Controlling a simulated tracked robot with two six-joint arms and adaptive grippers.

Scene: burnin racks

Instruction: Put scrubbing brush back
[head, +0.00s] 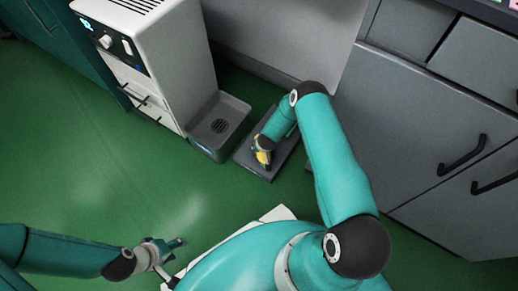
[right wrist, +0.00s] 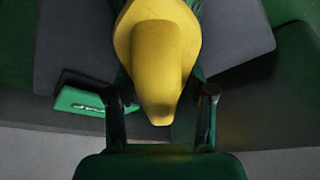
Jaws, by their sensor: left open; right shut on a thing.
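The yellow scrubbing brush (head: 262,157) is in my right gripper, above a dark flat pad on the floor. In the right wrist view the yellow body of the brush (right wrist: 160,50) sits between the two fingers of my right gripper (right wrist: 163,98), which is shut on it. Its bristles are hidden, and I cannot tell whether it touches the pad. My left gripper (head: 176,262) is open and empty at the lower left, well away from the brush.
The dark pad (head: 249,158) lies beside the drip tray (head: 232,110) of a white dispenser (head: 160,50). Grey cabinets (head: 420,130) with black handles stand at the right. A green labelled item (right wrist: 80,102) shows in the right wrist view. Green floor (head: 110,170) is clear at left.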

